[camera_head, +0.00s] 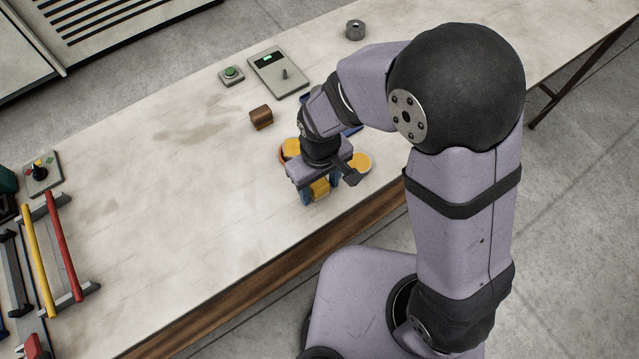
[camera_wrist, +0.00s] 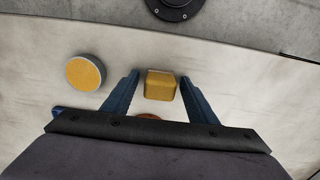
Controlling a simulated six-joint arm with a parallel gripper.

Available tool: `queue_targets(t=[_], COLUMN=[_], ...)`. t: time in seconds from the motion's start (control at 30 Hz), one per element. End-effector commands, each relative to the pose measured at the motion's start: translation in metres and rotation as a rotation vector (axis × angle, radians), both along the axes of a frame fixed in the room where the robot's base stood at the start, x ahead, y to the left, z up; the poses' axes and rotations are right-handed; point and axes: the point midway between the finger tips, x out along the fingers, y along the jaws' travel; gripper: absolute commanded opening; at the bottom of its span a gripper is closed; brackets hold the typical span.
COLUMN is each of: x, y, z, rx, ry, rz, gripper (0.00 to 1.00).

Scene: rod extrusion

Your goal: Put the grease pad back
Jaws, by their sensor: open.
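A yellow block (camera_head: 319,189), which looks like the grease pad, is near the table's front edge. In the wrist view the block (camera_wrist: 160,85) sits between the two blue fingers of my gripper (camera_wrist: 160,76), with a gap on each side. My gripper (camera_head: 320,193) is open, pointing down around the block. A round tin with a yellow top (camera_head: 359,162) stands to the right of my gripper; it also shows at left in the wrist view (camera_wrist: 85,73). An orange dish with yellow contents (camera_head: 291,148) is behind my gripper, partly hidden by it.
A blue tray (camera_head: 352,131) is mostly hidden behind my wrist. Behind are a brown block (camera_head: 261,117), a green button box (camera_head: 231,75), a grey panel (camera_head: 278,73) and a dark ring (camera_head: 355,30). A rack with coloured bars (camera_head: 62,245) stands at far left. The table's middle left is clear.

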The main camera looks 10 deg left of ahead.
Motion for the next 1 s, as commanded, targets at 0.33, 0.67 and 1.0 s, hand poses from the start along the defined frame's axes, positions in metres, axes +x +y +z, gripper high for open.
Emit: queue_targets(t=[0.33, 0.67, 1.0], x=[0.001, 0.001, 0.001], y=[0.001, 0.001, 0.001], z=[0.018, 0.073, 0.117], rx=[0.003, 0.005, 0.002], ry=[-0.003, -0.005, -0.002], rz=[0.0, 0.0, 0.0], gripper=[0.53, 0.53, 0.53])
